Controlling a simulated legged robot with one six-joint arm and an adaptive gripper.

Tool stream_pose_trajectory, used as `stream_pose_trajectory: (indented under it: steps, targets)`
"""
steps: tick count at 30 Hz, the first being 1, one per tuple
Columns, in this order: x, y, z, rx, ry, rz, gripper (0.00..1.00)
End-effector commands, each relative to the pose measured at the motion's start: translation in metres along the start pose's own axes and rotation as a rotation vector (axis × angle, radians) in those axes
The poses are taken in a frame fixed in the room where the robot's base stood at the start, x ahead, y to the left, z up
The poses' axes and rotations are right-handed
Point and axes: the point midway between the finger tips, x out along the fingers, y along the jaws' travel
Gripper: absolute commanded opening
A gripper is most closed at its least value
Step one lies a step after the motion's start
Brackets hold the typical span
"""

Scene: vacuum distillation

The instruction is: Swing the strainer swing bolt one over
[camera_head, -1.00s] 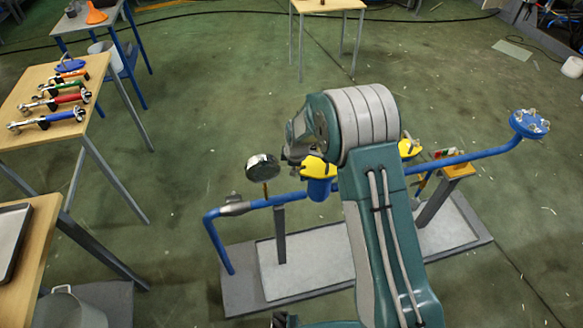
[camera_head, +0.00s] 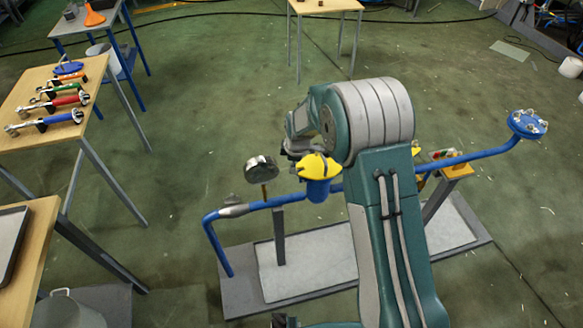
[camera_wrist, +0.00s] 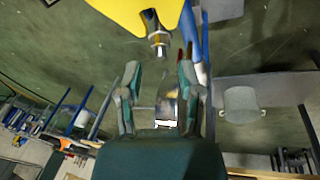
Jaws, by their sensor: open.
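The strainer has a yellow cover (camera_head: 316,166) on a blue body (camera_head: 318,190), set in the blue pipe line. In the head view my arm hides the strainer's right side, and the fingers cannot be made out.
A round gauge (camera_head: 261,168) stands on the pipe left of the strainer. The blue pipe (camera_head: 482,153) runs right to a blue flange (camera_head: 527,124). A wooden table (camera_head: 28,100) with several wrenches stands at the left.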

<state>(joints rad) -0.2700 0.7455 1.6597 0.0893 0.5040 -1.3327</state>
Motion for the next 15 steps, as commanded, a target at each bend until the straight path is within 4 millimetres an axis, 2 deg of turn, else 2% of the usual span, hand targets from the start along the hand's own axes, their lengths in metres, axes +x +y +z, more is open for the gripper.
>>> stream_pose_trajectory:
  steps: [1, 7, 10, 15]
  targets:
    - [-0.013, 0.001, 0.000, 0.000, 0.001, 0.004, 0.47]
    - [-0.053, 0.001, 0.000, 0.001, 0.001, 0.002, 0.47]
    - [-0.067, 0.001, 0.000, 0.001, 0.000, 0.002, 0.47]
    - [-0.078, 0.001, 0.000, 0.001, -0.001, 0.000, 0.47]
